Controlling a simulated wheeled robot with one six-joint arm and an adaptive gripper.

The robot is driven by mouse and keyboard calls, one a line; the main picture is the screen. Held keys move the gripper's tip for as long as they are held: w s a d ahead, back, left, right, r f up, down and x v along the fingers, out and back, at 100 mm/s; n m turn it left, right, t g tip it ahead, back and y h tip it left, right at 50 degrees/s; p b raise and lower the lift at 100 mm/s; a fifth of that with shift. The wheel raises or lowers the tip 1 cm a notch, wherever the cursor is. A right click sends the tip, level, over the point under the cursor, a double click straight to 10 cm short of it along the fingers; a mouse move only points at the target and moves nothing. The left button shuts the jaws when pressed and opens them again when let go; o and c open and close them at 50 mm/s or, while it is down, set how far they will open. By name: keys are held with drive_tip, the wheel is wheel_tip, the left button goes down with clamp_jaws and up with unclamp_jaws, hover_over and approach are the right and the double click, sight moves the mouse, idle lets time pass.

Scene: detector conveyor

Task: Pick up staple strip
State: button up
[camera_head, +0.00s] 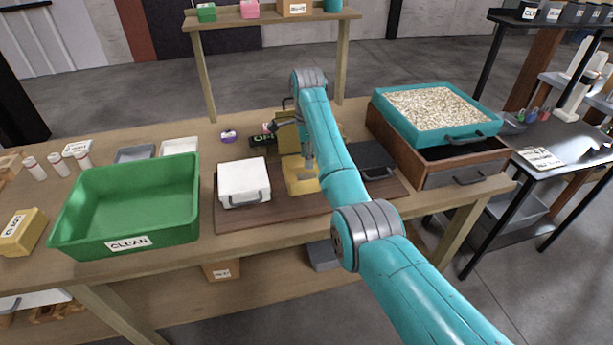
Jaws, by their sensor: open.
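I cannot make out a staple strip in this view; it may be too small or hidden behind my arm. My gripper (307,165) hangs over the middle of the brown board (285,208), partly hidden by my teal arm. It is open, and I see nothing held in it. A yellow device (301,184) stands on the board just below and around the gripper, and I cannot tell whether they touch. A white box with a grey handle (243,180) sits to the left of it, and a black box with a handle (376,160) to the right.
A large green bin labelled CLEAN (128,205) stands at the left of the wooden table. A teal tray of pale chips (388,112) rests on a brown drawer box (466,160) at the right. A small purple-and-white round item (228,136) lies behind the white box.

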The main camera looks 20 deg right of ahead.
sight(308, 174)
drive_tip(key=shift+s+d+f, duration=0.1)
drive_tip(key=shift+f, duration=1.3)
drive_tip(key=shift+s+d+f, duration=0.1)
drive_tip(key=shift+f, duration=1.3)
clamp_jaws()
